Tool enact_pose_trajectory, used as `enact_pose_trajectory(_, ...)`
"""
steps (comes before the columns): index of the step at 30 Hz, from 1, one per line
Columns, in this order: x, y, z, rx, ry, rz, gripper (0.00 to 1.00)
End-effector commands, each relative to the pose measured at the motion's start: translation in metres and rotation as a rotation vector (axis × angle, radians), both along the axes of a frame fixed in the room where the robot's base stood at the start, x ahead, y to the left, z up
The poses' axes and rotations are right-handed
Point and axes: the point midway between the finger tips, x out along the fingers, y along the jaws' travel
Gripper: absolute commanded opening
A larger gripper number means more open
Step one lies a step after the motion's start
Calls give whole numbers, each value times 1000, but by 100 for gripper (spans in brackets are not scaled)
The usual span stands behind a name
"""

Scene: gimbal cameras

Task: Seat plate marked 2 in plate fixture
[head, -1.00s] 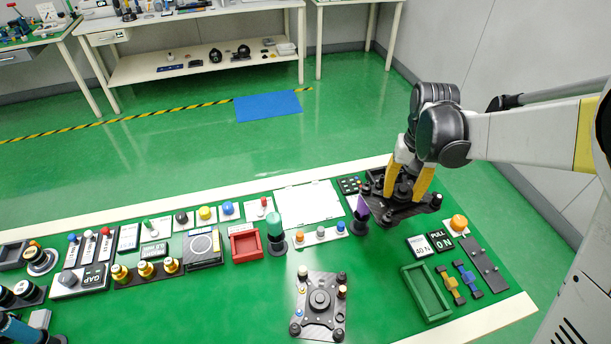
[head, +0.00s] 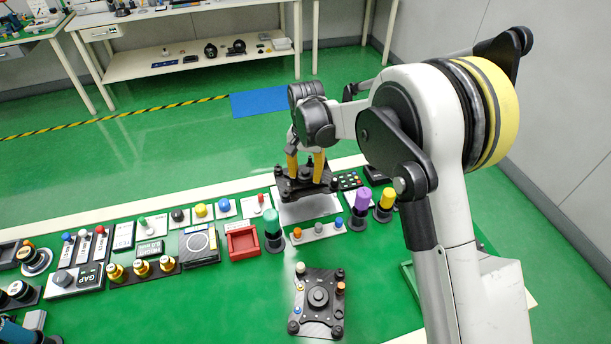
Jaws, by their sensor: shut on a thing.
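My gripper (head: 306,176), with yellow fingers, is shut on a dark plate (head: 303,192) with black corner knobs, at the back of the green table. No number can be read on this plate. The plate is over the far part of a flat white panel (head: 312,210), which may be the plate fixture, and hides part of it. I cannot tell how high the plate is above the panel. A similar dark plate (head: 326,318) with a central knob and small coloured pegs lies at the front middle of the table; no mark on it is readable.
A purple cylinder (head: 361,200) and a yellow cylinder (head: 384,203) stand right of the panel, a teal one (head: 271,225) to its front left. A strip with coloured buttons (head: 319,232) lies just in front. My arm hides the table's right part. Green surface around the front plate is clear.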

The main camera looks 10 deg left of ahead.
Motion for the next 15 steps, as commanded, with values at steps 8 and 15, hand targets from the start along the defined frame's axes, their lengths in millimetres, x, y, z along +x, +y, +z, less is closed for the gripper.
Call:
enact_pose_trajectory(8, 0, 0, 0, 0, 0, 0, 3)
enact_pose_trajectory(15, -2, 0, -4, -1, -1, 10, 3)
